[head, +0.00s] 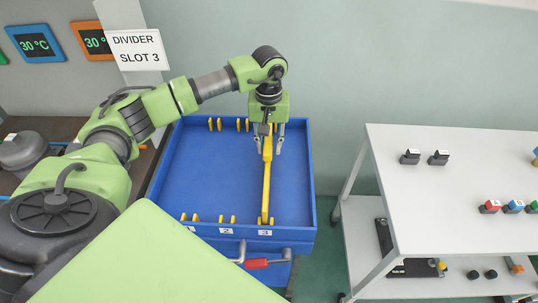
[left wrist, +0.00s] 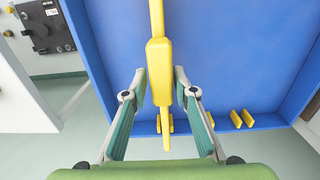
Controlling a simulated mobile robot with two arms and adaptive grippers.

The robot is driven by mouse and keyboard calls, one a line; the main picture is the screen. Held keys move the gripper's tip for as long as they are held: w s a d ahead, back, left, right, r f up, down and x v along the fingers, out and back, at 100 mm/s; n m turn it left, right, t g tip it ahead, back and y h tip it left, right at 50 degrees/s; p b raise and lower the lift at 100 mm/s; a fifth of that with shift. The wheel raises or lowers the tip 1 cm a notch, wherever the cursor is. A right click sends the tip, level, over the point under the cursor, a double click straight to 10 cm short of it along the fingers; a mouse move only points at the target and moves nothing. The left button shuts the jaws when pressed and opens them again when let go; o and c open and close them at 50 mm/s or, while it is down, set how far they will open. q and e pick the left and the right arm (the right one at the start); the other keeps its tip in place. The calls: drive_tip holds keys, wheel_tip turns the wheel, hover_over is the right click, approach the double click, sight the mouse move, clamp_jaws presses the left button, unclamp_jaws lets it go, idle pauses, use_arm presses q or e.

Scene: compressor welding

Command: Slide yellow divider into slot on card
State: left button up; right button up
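The white card (head: 138,49) reads "DIVIDER SLOT 3". The yellow divider (head: 265,187) lies front to back across the right part of the blue tray (head: 200,165). Its near end is at the yellow tabs by label 3 (head: 265,233). In the left wrist view, the divider (left wrist: 157,20) has a thicker middle block, and its other end passes between a pair of tabs. How deep it sits I cannot tell. My left gripper (head: 267,149) is open over the divider's far part, one finger each side, with gaps in the left wrist view (left wrist: 160,87). My right gripper is not in view.
Other pairs of yellow tabs (head: 227,219) line the tray's near and far walls and hold no divider. A white table (head: 440,180) with small parts stands to the right, across a floor gap.

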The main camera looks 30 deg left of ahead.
use_arm(q)
wheel_tip(320, 180, up, 8)
drive_tip(key=shift+f+b, duration=0.15)
drive_tip(key=shift+b, duration=0.55)
